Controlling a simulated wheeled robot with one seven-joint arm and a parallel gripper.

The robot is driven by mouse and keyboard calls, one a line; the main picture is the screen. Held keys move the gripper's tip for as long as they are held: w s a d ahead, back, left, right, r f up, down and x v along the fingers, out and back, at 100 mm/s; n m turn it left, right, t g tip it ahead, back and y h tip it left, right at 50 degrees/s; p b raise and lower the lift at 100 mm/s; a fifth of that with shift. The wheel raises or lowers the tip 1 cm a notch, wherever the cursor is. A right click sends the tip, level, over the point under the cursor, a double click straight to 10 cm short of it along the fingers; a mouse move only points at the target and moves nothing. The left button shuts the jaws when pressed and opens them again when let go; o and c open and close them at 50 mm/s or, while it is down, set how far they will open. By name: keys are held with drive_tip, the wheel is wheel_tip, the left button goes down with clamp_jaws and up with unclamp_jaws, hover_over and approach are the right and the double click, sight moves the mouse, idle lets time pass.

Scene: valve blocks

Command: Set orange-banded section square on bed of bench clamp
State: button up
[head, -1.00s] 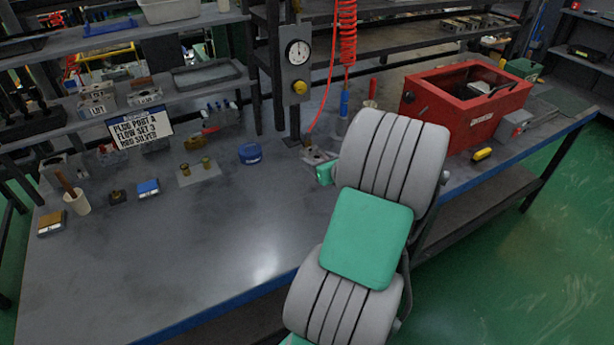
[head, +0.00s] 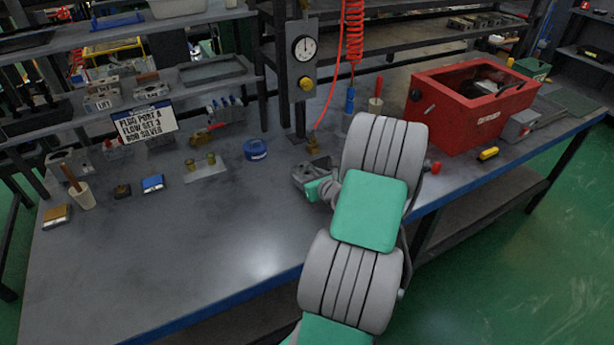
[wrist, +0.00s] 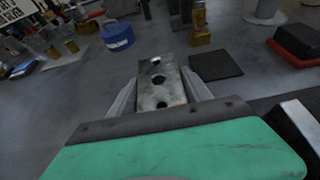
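My gripper (wrist: 158,76) has its two grey fingers against the sides of a grey metal block (wrist: 158,92) with dark holes in its top face. In the head view my gripper (head: 312,173) and the block are small, above the bench, left of my arm. No orange band shows on this block, so I cannot tell whether it is the orange-banded section. I cannot make out the bench clamp for certain; my arm hides part of the bench. A pale metal edge (wrist: 300,118) at the wrist view's lower right may belong to it.
A red bin (head: 455,118) stands at the bench's right. A gauge post (head: 303,60) and red coiled hose (head: 353,35) rise behind my gripper. A blue round tin (head: 255,149) is to its left. The bench's front left (head: 180,245) is clear.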

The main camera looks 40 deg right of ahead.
drive_tip(key=o, duration=0.3)
